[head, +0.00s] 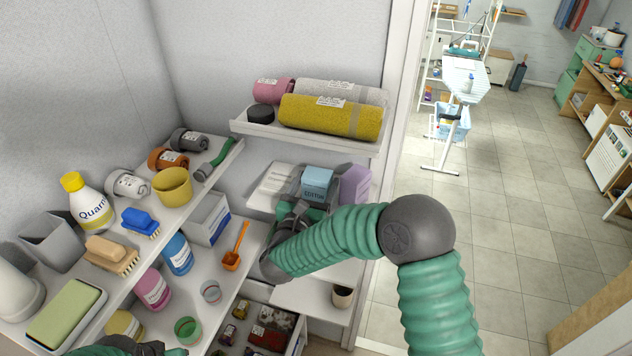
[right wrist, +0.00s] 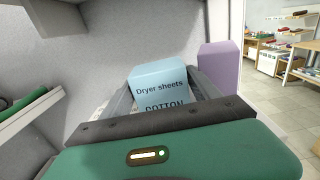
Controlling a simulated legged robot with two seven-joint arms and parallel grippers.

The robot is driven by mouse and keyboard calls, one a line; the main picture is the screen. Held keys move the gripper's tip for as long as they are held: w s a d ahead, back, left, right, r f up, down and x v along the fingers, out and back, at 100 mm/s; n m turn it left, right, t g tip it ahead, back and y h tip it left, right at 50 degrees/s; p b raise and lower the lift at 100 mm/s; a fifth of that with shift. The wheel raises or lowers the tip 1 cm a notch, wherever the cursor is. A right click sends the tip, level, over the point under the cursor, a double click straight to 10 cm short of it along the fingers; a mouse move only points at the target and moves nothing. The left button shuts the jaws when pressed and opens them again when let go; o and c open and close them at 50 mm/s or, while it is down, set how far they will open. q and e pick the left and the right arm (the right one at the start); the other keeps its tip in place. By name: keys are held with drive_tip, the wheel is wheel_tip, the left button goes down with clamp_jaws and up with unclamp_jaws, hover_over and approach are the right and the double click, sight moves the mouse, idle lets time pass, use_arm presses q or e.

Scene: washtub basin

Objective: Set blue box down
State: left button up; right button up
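The blue box (head: 317,181), labelled "Dryer sheets COTTON" in the right wrist view (right wrist: 160,85), is upright at the back of the middle shelf. My right gripper (head: 315,190) has a finger on each side of it and appears shut on it. The box's lower part is hidden by the gripper, so I cannot tell whether it touches the shelf. My left gripper (head: 135,346) shows only partly at the bottom left edge; its fingers are not clear.
A purple box (head: 355,185) stands just right of the blue box, also in the right wrist view (right wrist: 218,68). Above is a shelf (head: 300,133) with rolled towels. Left shelves are crowded with bottles and brushes. A small pot (head: 342,296) stands on the lower shelf.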

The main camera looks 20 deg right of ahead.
sight(314, 190)
drive_tip(key=shift+s+r, duration=0.1)
drive_tip(key=shift+s, duration=0.1)
drive_tip(key=shift+s+a, duration=0.15)
drive_tip(key=shift+s, duration=0.1)
drive_tip(key=b+v, duration=0.3)
drive_tip(key=f+b+v, duration=0.1)
drive_tip(key=v, duration=0.1)
drive_tip(key=shift+b, duration=0.3)
drive_tip(key=b+v, duration=0.3)
drive_tip(key=v, duration=0.3)
drive_tip(key=a+f+n+g+y, duration=0.15)
drive_tip(key=f+n+y, duration=0.35)
drive_tip(key=n, duration=0.8)
drive_tip(key=a+f+n+g+y, duration=0.15)
drive_tip(key=f+n+y, duration=0.35)
drive_tip(key=n, duration=0.7)
drive_tip(key=s+d+f+n+g, duration=0.4)
drive_tip(key=s+d+f+n, duration=0.1)
drive_tip(key=s+n, duration=0.4)
drive_tip(key=s+d+f+n+g, duration=0.5)
drive_tip(key=s+n, duration=0.3)
drive_tip(key=s, duration=0.3)
drive_tip(key=shift+s+d+n, duration=0.3)
drive_tip(key=shift+d+n, duration=0.1)
drive_tip(key=shift+d, duration=0.1)
